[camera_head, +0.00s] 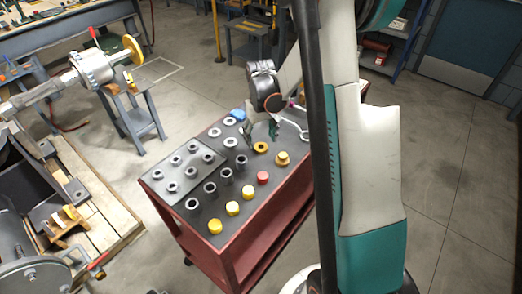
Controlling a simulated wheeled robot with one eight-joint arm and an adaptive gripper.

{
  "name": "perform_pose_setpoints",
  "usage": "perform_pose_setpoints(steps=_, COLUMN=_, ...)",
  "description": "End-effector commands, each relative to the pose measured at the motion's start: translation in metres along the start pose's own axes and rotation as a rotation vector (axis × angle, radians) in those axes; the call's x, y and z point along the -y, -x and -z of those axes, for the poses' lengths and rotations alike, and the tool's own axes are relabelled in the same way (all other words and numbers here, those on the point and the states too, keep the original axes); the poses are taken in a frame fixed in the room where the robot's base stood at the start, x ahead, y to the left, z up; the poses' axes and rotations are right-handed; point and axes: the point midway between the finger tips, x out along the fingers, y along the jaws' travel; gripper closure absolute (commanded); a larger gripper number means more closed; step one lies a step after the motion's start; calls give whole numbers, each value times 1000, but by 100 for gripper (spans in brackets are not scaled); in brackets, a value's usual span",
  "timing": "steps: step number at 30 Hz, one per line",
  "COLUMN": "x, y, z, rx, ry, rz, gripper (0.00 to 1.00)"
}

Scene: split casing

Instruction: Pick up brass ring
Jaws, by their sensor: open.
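A brass-coloured ring (260,147) lies flat on the dark top of a red cart (288,193). Its dark centre hole shows. My gripper (261,133) hangs over the cart top, just behind the ring in the picture. Its dark fingers are open and look empty. I cannot tell its exact height above the cart. A brass-yellow stepped piece (282,158) stands to the right of the ring.
Several grey rings and nuts (229,142) cover the cart's left side, some on a raised plate (158,183). A red cap (263,177) and several yellow caps (232,208) line the front. A wrench (293,125) and a blue piece (238,114) lie near my gripper.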

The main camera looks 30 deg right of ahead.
Motion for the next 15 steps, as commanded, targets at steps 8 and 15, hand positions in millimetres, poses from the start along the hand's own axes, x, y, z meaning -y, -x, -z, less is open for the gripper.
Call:
perform_pose_setpoints(steps=8, x=-1, y=-37, z=-2, rx=0, ry=0, rz=0, gripper=36)
perform_pose_setpoints(steps=15, x=-1, y=-36, z=-2, rx=0, ry=0, rz=0, gripper=42)
